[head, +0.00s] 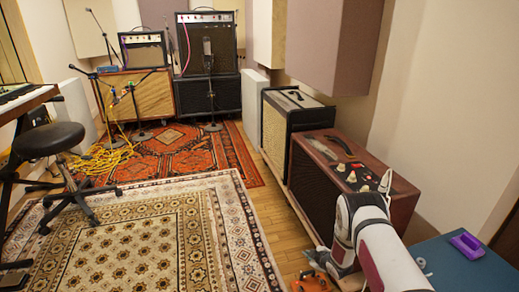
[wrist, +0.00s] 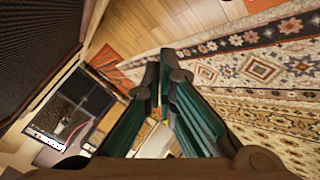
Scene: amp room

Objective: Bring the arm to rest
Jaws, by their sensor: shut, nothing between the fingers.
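My gripper (wrist: 160,72) shows in the wrist view with its two dark green fingers together at the tips and nothing between them. It hangs above the floor, with the patterned rug to the right and a dark amp grille at the upper left. In the head view my white and dark red arm (head: 385,255) is bent at the lower right, in front of the brown amp (head: 318,190). My fingertips cannot be made out in the head view.
A teal surface (head: 460,265) with a purple object (head: 467,245) lies right of my arm. A black amp (head: 275,130) stands beyond the brown one. A black stool (head: 48,140) stands left. The cream rug (head: 130,240) is mostly clear; yellow cables (head: 100,160) lie farther back.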

